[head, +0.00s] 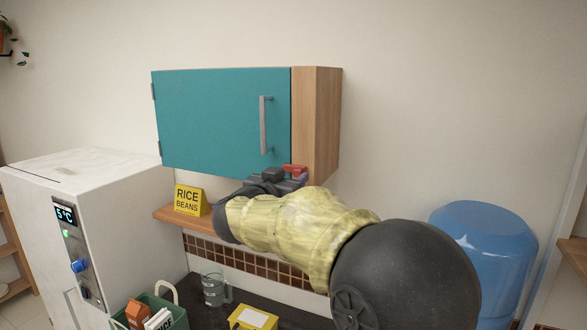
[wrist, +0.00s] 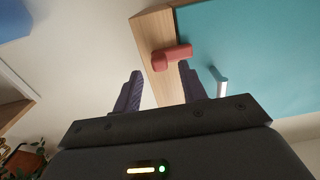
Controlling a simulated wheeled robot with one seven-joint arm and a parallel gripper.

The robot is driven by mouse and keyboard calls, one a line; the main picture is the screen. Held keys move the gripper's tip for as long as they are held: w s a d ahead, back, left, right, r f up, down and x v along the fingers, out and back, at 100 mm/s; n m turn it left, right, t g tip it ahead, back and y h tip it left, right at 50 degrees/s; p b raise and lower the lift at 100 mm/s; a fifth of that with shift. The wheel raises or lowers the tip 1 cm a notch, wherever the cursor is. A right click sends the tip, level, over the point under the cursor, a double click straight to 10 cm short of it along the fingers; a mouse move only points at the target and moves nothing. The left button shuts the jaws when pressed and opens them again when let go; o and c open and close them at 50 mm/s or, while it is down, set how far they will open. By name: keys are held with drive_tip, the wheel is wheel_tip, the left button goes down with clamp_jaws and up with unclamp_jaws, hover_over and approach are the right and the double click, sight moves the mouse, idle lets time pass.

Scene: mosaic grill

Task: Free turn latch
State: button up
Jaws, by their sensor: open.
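The red turn latch (head: 294,169) sits at the lower right corner of the teal cabinet door (head: 215,120), partly hidden by my gripper in the head view. In the wrist view the latch (wrist: 172,57) has a thicker end on the wooden cabinet edge (wrist: 155,35), and its bar reaches sideways over the teal door. The door looks closed, with a grey upright handle (head: 264,125). My gripper (wrist: 160,88) is open and empty. Its two fingers point toward the latch, which appears just beyond the fingertips; contact cannot be told.
A wooden shelf (head: 170,217) below the cabinet holds a yellow rice and beans sign (head: 190,200). A white fridge (head: 115,200) stands at left. A glass jug (head: 215,290) and a green crate (head: 160,302) are on the dark counter. A blue barrel (head: 490,250) stands at right.

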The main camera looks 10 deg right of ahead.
sight(292, 171)
drive_tip(key=shift+x, duration=1.25)
drive_tip(key=shift+s, duration=0.15)
drive_tip(key=shift+c, duration=0.2)
clamp_jaws()
